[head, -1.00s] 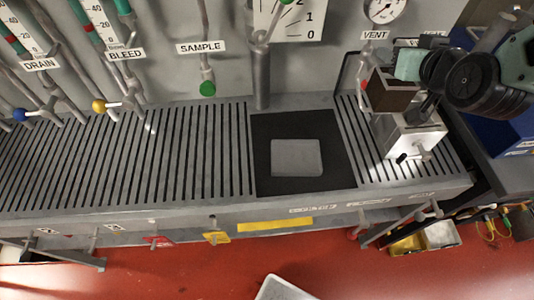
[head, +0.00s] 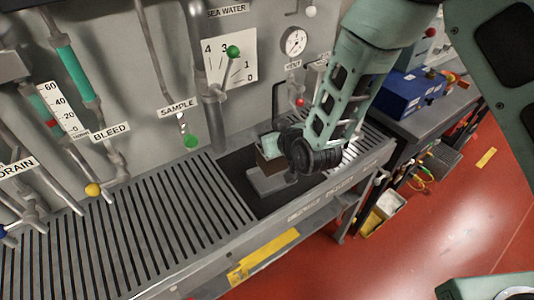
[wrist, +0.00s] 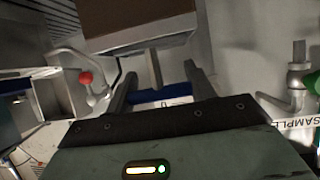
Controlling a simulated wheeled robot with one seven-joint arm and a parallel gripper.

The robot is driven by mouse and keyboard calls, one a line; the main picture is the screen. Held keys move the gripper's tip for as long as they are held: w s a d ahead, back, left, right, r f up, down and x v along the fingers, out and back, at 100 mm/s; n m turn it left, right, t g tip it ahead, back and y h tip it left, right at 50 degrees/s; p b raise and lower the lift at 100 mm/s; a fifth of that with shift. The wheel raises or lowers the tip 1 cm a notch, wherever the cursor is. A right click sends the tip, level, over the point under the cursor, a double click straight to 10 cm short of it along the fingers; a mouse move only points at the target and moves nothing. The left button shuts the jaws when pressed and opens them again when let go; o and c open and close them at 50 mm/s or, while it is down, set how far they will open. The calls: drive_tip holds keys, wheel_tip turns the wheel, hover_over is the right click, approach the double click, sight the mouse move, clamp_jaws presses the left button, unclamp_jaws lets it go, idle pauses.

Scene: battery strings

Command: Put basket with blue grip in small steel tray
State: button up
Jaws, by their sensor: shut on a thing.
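The basket looks like a brown box (head: 268,160) with a pale lower edge. In the wrist view the brown basket (wrist: 140,22) hangs out in front of my gripper, joined by a short grey stem to a blue grip (wrist: 168,95). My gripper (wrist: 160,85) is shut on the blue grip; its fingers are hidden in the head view. A grey rectangular piece (head: 270,185) on the black mat looks like the small steel tray. The basket shows above it and partly covers it; I cannot tell the height between them.
The slatted grey bench (head: 130,235) is clear to the left. Behind stand upright pipes, the green sample knob (head: 190,141) and a green-knobbed lever (head: 233,51). A blue box (head: 410,92) is at the right. A silver block (head: 350,153) shows partly behind my arm.

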sight(270, 167)
wheel_tip(270, 167, down, 5)
drive_tip(key=shift+p, duration=0.7)
drive_tip(key=shift+f, duration=0.3)
drive_tip(key=shift+f, duration=0.1)
drive_tip(key=shift+f+b, duration=0.15)
drive_tip(key=shift+b, duration=0.15)
drive_tip(key=o, duration=1.4)
drive_tip(key=shift+r, duration=0.2)
